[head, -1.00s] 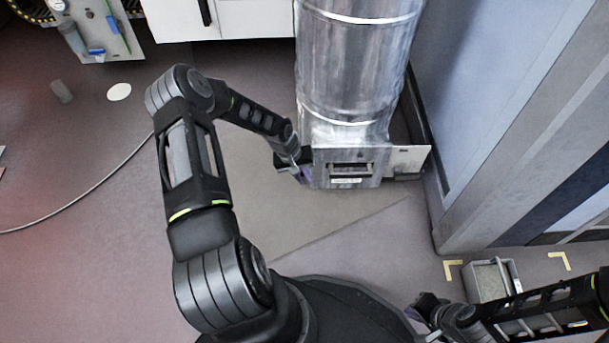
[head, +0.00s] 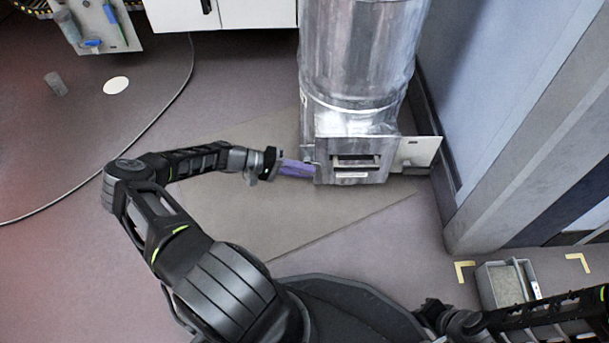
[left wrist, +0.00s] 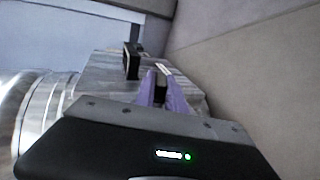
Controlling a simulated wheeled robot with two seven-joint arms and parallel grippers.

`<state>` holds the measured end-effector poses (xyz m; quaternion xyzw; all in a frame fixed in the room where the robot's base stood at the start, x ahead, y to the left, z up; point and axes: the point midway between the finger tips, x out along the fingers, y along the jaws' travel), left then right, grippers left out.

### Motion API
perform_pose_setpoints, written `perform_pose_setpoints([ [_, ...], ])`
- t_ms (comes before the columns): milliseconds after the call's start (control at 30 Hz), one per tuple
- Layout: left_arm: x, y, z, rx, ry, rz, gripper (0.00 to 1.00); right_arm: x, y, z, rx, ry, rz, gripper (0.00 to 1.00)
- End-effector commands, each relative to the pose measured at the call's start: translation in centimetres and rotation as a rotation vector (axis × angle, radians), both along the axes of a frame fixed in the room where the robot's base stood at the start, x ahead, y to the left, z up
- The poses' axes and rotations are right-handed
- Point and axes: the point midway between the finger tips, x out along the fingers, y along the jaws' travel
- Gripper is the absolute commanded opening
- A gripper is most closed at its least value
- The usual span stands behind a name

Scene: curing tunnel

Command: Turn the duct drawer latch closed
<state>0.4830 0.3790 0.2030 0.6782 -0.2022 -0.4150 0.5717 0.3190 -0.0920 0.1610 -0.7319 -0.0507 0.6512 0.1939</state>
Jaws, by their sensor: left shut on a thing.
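The duct drawer (head: 352,178) is set in the square base of a silver metal duct (head: 355,60) and has a framed slot in its front. My left gripper (head: 308,170) reaches it from the left, with its purple fingers at the left edge of the drawer housing. In the left wrist view the purple fingers (left wrist: 162,95) are shut on a small dark piece with a pale edge, which looks like the latch (left wrist: 161,80). The fingers hide most of the latch, so I cannot tell its angle. My right gripper (head: 428,312) is low at the right, too small and dark to read.
A pale plate (head: 418,152) sticks out right of the drawer, close to the wall (head: 500,90). A grey bin (head: 502,284) stands on the floor at lower right between yellow corner marks. A cable (head: 150,125) curves over the floor at left, where there is free room.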

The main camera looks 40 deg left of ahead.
Motion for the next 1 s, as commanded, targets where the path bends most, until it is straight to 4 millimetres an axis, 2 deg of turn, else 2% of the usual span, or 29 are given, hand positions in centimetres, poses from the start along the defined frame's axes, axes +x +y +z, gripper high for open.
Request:
perform_pose_setpoints([
  [100, -0.04, 0.00, -0.46, -0.083, -0.061, 0.000, 0.00, 0.15, -0.05, -0.70, 0.001, -0.001, -0.001, 0.00],
  [400, -0.07, -0.09, -0.37, -0.233, -0.175, -0.003, 0.00, 0.20, -0.08, -0.85, 0.002, -0.002, -0.001, 0.00],
  [1000, -0.15, -0.18, -0.38, -0.284, -0.213, -0.007, 0.00, 0.18, -0.09, -0.90, 0.002, -0.001, -0.002, 0.00],
])
